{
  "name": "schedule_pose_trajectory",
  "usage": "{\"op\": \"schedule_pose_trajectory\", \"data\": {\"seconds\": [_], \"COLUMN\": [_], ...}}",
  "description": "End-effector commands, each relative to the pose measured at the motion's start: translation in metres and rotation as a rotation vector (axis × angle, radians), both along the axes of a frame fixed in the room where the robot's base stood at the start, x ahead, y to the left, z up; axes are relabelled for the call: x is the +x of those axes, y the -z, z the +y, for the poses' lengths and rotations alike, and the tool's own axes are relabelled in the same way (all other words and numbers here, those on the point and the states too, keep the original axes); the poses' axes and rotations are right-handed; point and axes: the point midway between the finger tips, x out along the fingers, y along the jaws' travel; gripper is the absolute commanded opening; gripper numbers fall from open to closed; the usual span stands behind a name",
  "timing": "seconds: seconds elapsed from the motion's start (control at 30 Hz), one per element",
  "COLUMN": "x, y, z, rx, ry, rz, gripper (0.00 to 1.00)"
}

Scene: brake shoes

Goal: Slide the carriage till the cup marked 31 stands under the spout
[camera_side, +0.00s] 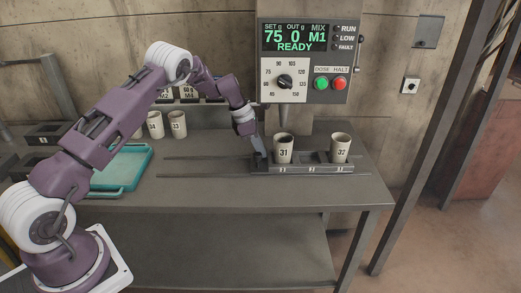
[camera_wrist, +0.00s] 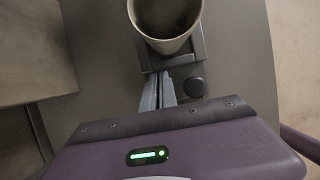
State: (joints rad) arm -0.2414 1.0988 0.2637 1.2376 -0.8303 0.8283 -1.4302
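The cup marked 31 (camera_side: 283,152) stands upright in the left place of the dark carriage (camera_side: 318,169). The cup marked 32 (camera_side: 340,152) stands in the right place, and the middle place looks empty. The spout (camera_side: 285,118) comes down below the dispenser and appears in line above cup 31 in the side view; exact depth is hard to tell. My gripper (camera_side: 260,157) is low at the carriage's left end. In the wrist view my gripper (camera_wrist: 164,76) has its fingers together at the carriage end (camera_wrist: 155,62), beside a round dark knob (camera_wrist: 195,87). A cup (camera_wrist: 165,42) stands just beyond.
The dispenser panel (camera_side: 309,60) reads 75, 0, M1, READY, with a dial, green and red buttons. The carriage sits along rails (camera_side: 205,175) on the grey bench. A teal tray (camera_side: 122,168) and more cups (camera_side: 177,125) stand left.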

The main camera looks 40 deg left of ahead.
Motion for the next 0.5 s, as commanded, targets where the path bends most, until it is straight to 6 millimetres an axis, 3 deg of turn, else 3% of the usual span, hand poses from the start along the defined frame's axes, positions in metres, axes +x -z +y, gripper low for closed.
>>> {"op": "schedule_pose_trajectory", "data": {"seconds": [0.17, 0.3, 0.5], "x": [-0.028, -0.038, -0.050], "y": [-0.007, -0.048, -0.084], "z": [0.029, 0.040, 0.052], "rx": [0.000, 0.003, 0.004], "ry": [-0.005, -0.002, -0.002], "rz": [0.000, -0.002, 0.003], "gripper": [0.00, 0.00, 0.00]}}
